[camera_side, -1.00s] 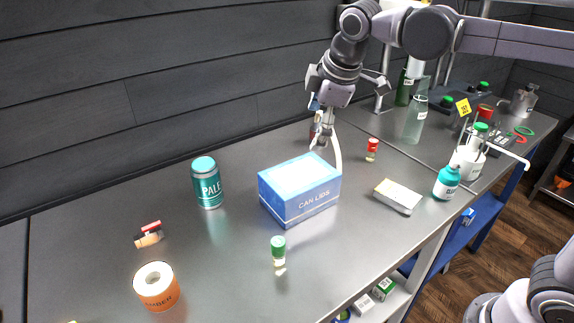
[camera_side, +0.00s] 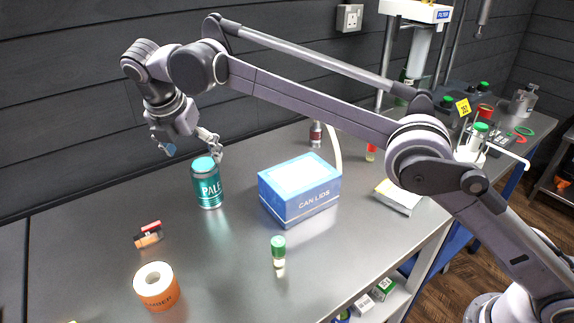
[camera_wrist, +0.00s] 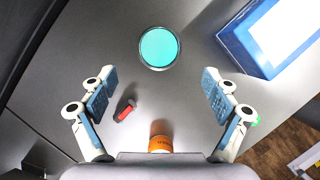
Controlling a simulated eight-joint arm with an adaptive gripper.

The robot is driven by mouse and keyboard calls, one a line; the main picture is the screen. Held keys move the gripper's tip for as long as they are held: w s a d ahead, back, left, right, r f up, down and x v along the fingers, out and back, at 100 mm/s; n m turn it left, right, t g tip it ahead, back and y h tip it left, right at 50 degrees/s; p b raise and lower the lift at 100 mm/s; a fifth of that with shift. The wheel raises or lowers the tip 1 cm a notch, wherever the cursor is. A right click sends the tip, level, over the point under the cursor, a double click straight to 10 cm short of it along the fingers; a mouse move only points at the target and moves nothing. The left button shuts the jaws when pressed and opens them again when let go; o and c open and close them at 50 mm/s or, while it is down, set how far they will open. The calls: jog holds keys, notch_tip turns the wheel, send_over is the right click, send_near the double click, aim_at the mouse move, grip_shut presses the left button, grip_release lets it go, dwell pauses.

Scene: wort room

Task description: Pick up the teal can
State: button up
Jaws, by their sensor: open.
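The teal can (camera_side: 208,187) stands upright on the grey bench, its label reading PALE. In the wrist view its round teal top (camera_wrist: 159,48) shows above and between the fingers, apart from them. My gripper (camera_side: 192,150) is open and empty. In the side view it hangs above and slightly behind the can, one finger to the left and the other close to the can's upper right. The wrist view shows both blue-padded fingers spread wide (camera_wrist: 162,92). I cannot tell from the side view whether the right finger touches the can.
A blue CAN LIDS box (camera_side: 300,205) stands right of the can. An orange roll (camera_side: 157,291), a red-and-orange small item (camera_side: 148,235) and a green-capped vial (camera_side: 278,251) stand or lie nearer the front. The bench around the can's left is clear.

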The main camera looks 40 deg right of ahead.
aim_at(207, 180)
jog(key=shift+a+f, duration=0.25)
jog(key=shift+f, duration=0.2)
jog(key=shift+x, duration=5.2)
jog(key=shift+s+d, duration=0.1)
jog(key=c, duration=1.6)
jog(key=shift+o, duration=0.2)
jog(key=shift+r, duration=0.1)
